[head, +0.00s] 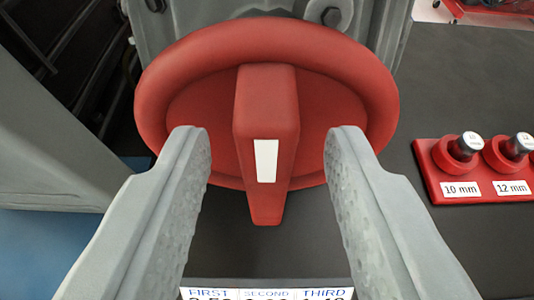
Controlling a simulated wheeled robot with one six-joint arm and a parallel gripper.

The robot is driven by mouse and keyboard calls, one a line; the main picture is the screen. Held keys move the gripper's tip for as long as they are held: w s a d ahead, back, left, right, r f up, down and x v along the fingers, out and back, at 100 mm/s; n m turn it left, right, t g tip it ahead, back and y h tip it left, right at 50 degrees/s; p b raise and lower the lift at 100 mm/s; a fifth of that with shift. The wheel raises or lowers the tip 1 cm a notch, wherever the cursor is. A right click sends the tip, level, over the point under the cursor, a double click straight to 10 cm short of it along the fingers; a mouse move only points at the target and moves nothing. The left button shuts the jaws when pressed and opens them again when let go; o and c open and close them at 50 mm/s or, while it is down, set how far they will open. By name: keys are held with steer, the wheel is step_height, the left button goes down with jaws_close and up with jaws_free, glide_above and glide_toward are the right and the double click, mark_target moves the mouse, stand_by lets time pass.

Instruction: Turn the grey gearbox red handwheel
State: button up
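The red handwheel (213,61) fills the upper middle of the head view. It has a thick round rim and a raised bar (266,110) across its middle with a white mark on it. The bar stands about upright in the picture. My gripper (267,150) is open, with one grey finger on each side of the bar and a clear gap to it on both sides. The fingertips overlap the lower part of the wheel in view; I cannot tell whether they touch it. The grey gearbox housing (190,22) shows behind the wheel, mostly hidden by it.
A red socket holder (436,179) with sockets labelled 10 mm and 12 mm sits on the dark surface (460,90) at right. A label reading FIRST, SECOND, THIRD (266,294) shows at the bottom edge. A grey structure (50,140) stands at left.

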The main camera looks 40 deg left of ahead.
mark_target(305, 154)
jaws_close()
steer(key=shift+d, duration=0.1)
steer(key=d+f+m+y, duration=0.1)
steer(key=m+y, duration=0.1)
steer(key=m, duration=0.1)
steer(key=w+m+g+y, duration=0.1)
steer(key=m+y, duration=0.1)
steer(key=m, duration=0.2)
steer(key=w+d+f+m+y, duration=0.1)
steer(key=m+y, duration=0.1)
steer(key=m, duration=0.1)
steer(key=shift+d+f+m+g, duration=0.3)
steer(key=shift+m+g, duration=0.1)
steer(key=shift+f+m+t+y, duration=0.15)
steer(key=shift+f+m+y, duration=0.2)
steer(key=shift+m, duration=0.5)
steer(key=shift+f+m+t+y, duration=0.2)
steer(key=shift+m+y, duration=0.25)
steer(key=shift+m, duration=0.45)
steer(key=shift+f+m+t+y, duration=0.15)
steer(key=shift+f+m+y, duration=0.2)
steer(key=shift+m, duration=0.5)
